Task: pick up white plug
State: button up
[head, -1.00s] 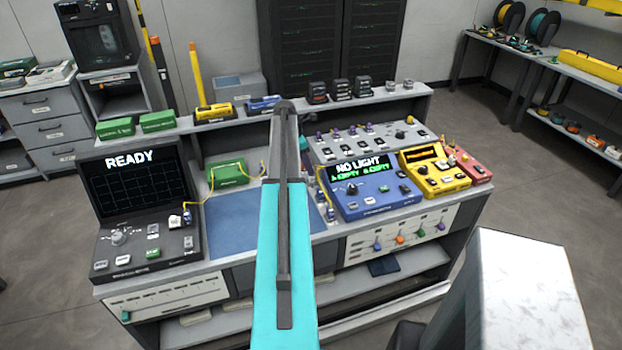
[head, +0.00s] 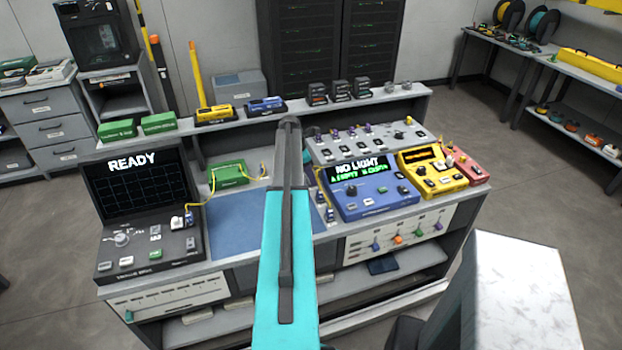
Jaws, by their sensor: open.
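My teal and dark grey arm rises through the middle of the view. My gripper cannot be made out; the arm hides that area. Nothing visible is held.
A blue mat (head: 235,222) lies on the bench between the two devices, partly behind my arm. A green box (head: 227,172) with yellow cable stands behind it. A yellow device (head: 433,172) and a red one (head: 467,166) stand at right. A raised shelf runs along the back.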

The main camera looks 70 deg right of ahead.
dwell(0.4)
grip_shut()
jog(key=shift+r, duration=0.15)
jog(key=shift+r+b, duration=0.65)
jog(key=shift+r, duration=0.15)
jog(key=shift+b+v, duration=0.55)
jog(key=shift+v, duration=0.25)
jog(key=w+a+r+b, duration=0.1)
jog(key=w+a+b, duration=0.3)
jog(key=w+a, duration=0.5)
jog(key=a, duration=0.3)
jog(key=shift+w+r, duration=0.25)
jog(key=shift+r, duration=0.05)
jog(key=shift+a, duration=0.15)
